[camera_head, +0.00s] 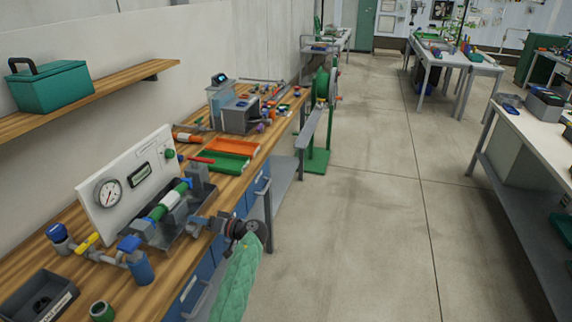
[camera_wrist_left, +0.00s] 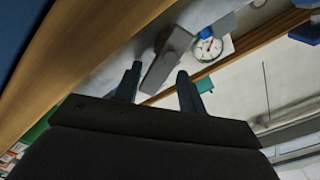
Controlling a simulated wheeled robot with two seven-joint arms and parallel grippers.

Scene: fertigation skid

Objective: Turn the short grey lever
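The bench rig has a white panel (camera_head: 130,180) with a round gauge and a green-and-grey pipe assembly (camera_head: 165,203) in front of it. My left gripper (camera_head: 204,222) is at the front right of this assembly, pointing at it. In the left wrist view its two dark fingers (camera_wrist_left: 159,70) are apart. A short grey bar-like piece (camera_wrist_left: 168,55), which looks like the grey lever, shows between and beyond the fingertips; I cannot tell whether either finger touches it. In the head view the gripper crowds that spot and the lever is not clearly made out. My right gripper is not in view.
A yellow-handled valve (camera_head: 88,242) and blue-capped fittings are at the near left of the rig. A red-handled lever (camera_head: 197,160) is behind it. Orange and green trays (camera_head: 224,161) lie further along the wooden bench. The floor aisle (camera_head: 370,220) to the right is clear.

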